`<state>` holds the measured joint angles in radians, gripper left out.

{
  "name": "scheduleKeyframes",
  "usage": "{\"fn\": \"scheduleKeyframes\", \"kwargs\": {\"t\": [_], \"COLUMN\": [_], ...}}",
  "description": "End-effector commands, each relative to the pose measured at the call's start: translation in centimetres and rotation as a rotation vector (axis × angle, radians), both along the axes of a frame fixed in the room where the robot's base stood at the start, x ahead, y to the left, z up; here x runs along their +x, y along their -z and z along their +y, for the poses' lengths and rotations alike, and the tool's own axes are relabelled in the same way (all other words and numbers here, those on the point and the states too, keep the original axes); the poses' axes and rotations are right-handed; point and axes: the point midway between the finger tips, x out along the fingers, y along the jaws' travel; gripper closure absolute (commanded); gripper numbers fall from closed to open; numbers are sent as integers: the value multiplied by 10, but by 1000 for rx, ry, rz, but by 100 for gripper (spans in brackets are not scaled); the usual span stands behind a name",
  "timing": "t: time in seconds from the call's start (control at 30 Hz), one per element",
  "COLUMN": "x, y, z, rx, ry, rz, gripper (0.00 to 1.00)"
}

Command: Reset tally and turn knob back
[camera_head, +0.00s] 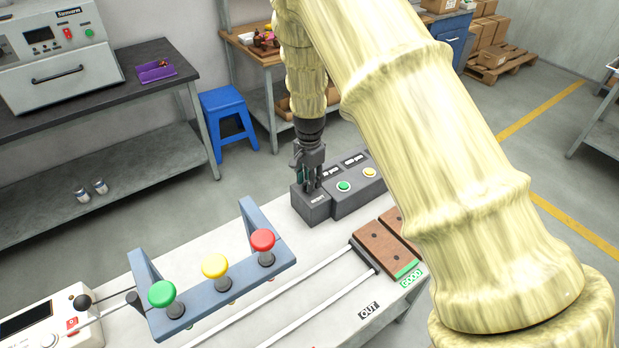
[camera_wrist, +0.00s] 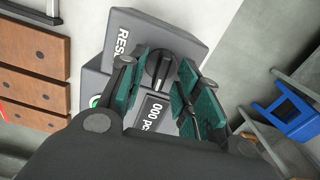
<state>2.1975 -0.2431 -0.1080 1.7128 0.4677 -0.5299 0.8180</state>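The dark round knob (camera_wrist: 160,68) sits on the grey box marked RESET, its raised grip bar running roughly up and down in the wrist view. The RESET box (camera_head: 313,208) stands at the near-left end of the grey counter panel (camera_head: 352,203) on the bench. A tally window (camera_wrist: 152,108) just below the knob reads "000 pcs". My gripper (camera_wrist: 160,88) points down at the box, its green-padded fingers open on either side of the knob with visible gaps. In the head view my gripper (camera_head: 307,172) hides the knob.
A green button (camera_head: 343,186) and a yellow button (camera_head: 369,172) sit on the panel beside the box. Brown blocks (camera_head: 382,245) lie in front. A bracket (camera_head: 222,293) with green, yellow and red mushroom buttons stands to the left. A blue stool (camera_head: 228,112) is behind the bench.

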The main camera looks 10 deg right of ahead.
Motion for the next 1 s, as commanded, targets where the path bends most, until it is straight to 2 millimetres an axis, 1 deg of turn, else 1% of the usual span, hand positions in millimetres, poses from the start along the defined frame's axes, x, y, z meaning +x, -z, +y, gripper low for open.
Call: {"fn": "scheduleKeyframes", "kwargs": {"t": [0.17,0.27,0.3,0.37,0.77,1.0], "x": [0,0,0,0,0,1], "y": [0,0,0,0,0,0], "z": [0,0,0,0,0,0], "rx": [0,0,0,0,1,1], "ry": [0,0,0,0,-31,-159], "rz": [0,0,0,0,0,0], "gripper": [67,83,91,100,100,100]}}
